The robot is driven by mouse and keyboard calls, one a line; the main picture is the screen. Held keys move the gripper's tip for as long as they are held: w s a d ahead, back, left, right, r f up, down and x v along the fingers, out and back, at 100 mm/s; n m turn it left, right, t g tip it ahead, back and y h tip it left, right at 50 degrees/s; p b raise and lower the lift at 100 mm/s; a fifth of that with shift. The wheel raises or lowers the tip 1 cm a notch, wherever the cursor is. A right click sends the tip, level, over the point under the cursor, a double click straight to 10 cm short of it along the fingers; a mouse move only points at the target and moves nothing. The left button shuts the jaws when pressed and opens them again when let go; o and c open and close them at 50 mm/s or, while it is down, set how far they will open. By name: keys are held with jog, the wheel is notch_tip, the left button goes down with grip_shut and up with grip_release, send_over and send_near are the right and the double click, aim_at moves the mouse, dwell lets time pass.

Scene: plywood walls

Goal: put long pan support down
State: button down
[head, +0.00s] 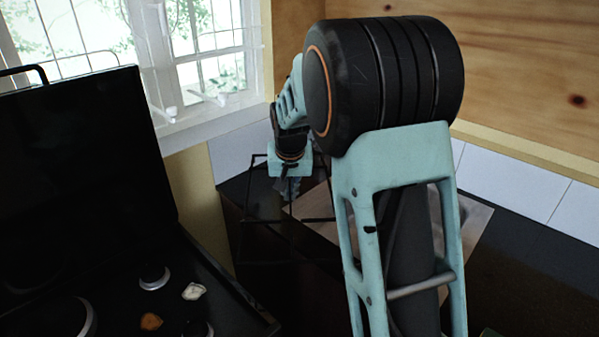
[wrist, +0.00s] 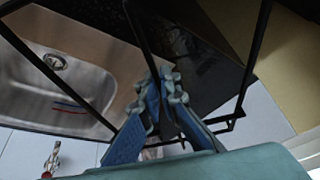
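The long pan support (head: 292,218) is a frame of thin black bars, hanging in the air beside the stove in the head view. In the wrist view its bars (wrist: 247,75) spread to both sides of my fingers. My gripper (wrist: 166,92) has its blue fingers closed around a middle bar of it.
A white piece (head: 194,291) and an orange-brown piece (head: 151,321) lie on the stove. A steel sink (wrist: 85,75) with a red-and-blue item (wrist: 70,107) is below in the wrist view. A dark counter (head: 535,265) is at the right. A window (head: 205,60) is behind.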

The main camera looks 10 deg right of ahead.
jog(key=shift+w+d+r, duration=0.1)
jog(key=shift+w+r, duration=0.65)
jog(key=shift+w, duration=0.25)
jog(key=shift+w+f, duration=0.1)
jog(key=shift+w, duration=0.2)
jog(key=w+f+p, duration=0.1)
jog(key=w+f, duration=0.1)
jog(key=w, duration=0.2)
jog(key=w+d+f+p, duration=0.1)
jog(key=w+f, duration=0.2)
jog(key=w, duration=0.1)
jog(key=w+f+p, duration=0.1)
jog(key=w+f, duration=0.2)
jog(key=shift+w+d, duration=0.35)
jog(key=shift+w, duration=0.05)
jog(key=shift+w+d+f+p, duration=0.1)
jog(key=shift+w+f+p, duration=0.4)
jog(key=shift+w+f, duration=0.25)
jog(key=shift+f, duration=1.55)
